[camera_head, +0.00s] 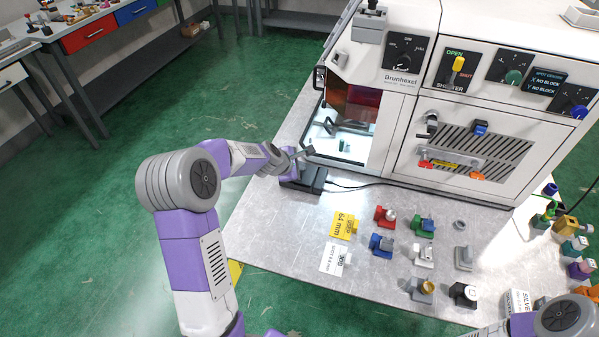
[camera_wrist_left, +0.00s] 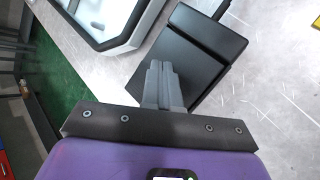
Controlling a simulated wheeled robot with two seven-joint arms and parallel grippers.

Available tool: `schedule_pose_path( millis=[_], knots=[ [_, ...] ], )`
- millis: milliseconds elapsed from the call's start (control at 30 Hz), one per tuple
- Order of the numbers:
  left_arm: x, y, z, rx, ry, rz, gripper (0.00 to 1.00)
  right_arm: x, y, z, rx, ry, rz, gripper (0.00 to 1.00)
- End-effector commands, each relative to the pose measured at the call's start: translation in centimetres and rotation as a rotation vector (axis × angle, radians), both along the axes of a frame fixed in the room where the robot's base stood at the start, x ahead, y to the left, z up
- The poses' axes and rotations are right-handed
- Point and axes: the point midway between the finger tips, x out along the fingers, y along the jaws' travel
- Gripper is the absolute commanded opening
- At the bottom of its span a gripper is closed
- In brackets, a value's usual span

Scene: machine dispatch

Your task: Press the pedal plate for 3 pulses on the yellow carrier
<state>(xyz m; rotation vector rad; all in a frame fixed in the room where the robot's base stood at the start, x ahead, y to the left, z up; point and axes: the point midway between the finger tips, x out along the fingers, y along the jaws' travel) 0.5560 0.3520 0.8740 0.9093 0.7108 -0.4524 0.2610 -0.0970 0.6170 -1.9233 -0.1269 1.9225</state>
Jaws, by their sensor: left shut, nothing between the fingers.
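The black pedal plate (camera_head: 303,180) lies on the grey table in front of the white machine's open chamber, with a cable running right. It also shows in the left wrist view (camera_wrist_left: 203,48). My left gripper (camera_head: 304,153) is shut and empty, just above the pedal. In the left wrist view its closed grey fingers (camera_wrist_left: 163,85) overlap the pedal's near edge; I cannot tell whether they touch it. A small greenish piece (camera_head: 343,145) is inside the lit chamber. My right gripper is out of view.
Table left of the cards is clear.

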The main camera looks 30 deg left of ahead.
Motion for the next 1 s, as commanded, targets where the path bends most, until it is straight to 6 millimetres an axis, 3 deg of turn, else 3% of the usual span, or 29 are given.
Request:
schedule_pose_path(
  millis=[1000],
  knots=[
    [-0.16,0.14,-1.14,-0.001,0.006,0.001,0.00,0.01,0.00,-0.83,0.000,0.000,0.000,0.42]
  ],
)
